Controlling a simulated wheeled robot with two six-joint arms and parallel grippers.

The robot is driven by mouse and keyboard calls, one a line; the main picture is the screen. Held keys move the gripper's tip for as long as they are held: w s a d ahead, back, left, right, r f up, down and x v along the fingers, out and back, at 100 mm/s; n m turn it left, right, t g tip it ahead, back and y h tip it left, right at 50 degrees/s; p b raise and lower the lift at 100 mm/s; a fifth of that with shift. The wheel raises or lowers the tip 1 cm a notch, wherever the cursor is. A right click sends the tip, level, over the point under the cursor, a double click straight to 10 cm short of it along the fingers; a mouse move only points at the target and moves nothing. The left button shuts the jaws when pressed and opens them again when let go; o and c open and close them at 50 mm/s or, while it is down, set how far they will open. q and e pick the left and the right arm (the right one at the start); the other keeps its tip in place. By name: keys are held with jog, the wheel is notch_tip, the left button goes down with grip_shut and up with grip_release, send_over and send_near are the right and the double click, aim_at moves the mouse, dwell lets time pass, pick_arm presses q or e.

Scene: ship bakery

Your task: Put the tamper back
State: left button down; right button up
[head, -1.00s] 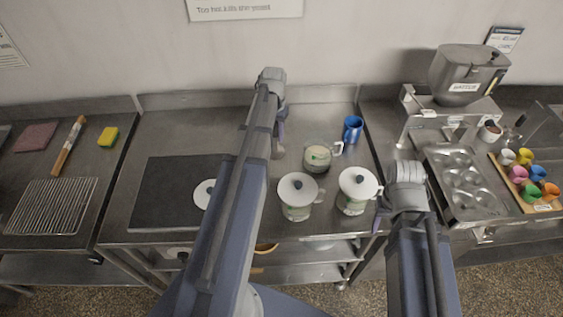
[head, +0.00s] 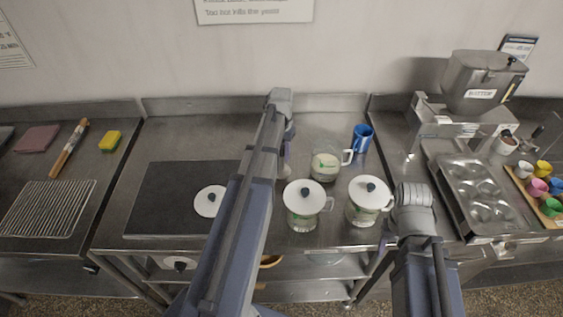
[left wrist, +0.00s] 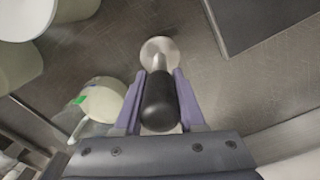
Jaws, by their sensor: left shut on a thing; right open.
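The tamper (left wrist: 160,101) has a black handle and a round metal base (left wrist: 158,50). My left gripper (left wrist: 158,78) is shut around its handle in the left wrist view, with the base pointing away over the steel counter. I cannot tell whether the base touches the counter. In the head view my left gripper (head: 286,150) is over the middle counter, left of the lidless glass jug (head: 325,166); my arm mostly hides the tamper there. My right gripper (head: 384,233) is mostly hidden by its own arm, beside the right lidded jug (head: 366,205).
Another lidded jug (head: 302,210) stands in front of the lidless one. A blue cup (head: 362,138) is behind. A dark board (head: 165,195) with a white lid (head: 209,201) lies left. A muffin tin (head: 475,190) and hopper machine (head: 482,82) are right.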

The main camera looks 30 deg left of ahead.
aim_at(281, 159)
pick_arm(q)
jog(key=shift+f+b, duration=1.3)
jog(key=shift+f, duration=0.35)
jog(key=shift+f, duration=0.15)
jog(key=c, duration=0.5)
grip_release()
jog(key=shift+r, duration=0.2)
notch_tip(281, 159, up, 12)
jog(key=p, duration=1.2)
